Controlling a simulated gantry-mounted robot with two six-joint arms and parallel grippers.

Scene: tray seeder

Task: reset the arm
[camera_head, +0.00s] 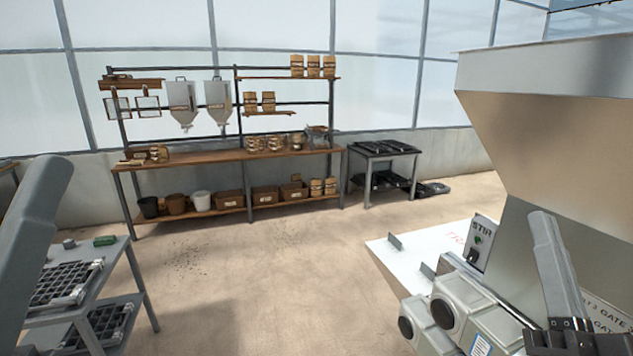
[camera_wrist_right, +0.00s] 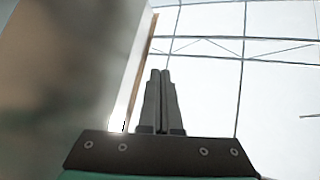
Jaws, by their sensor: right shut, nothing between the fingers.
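My right gripper (camera_head: 543,222) is at the lower right of the head view, its grey fingers pointing up in front of the seeder machine (camera_head: 545,150). It also shows in the right wrist view (camera_wrist_right: 160,74), where the two fingers lie together, with nothing held between them. In that view they point up toward the greenhouse glazing, with a blurred pale surface close on the left. At the left edge of the head view a grey link of my left arm shows; its gripper is out of the picture.
The machine has a STIR panel (camera_head: 481,244) and a white deck (camera_head: 400,262). A table with seed trays (camera_head: 65,282) stands at lower left. A wooden workbench (camera_head: 225,156) and a dark-topped table (camera_head: 383,149) stand at the back.

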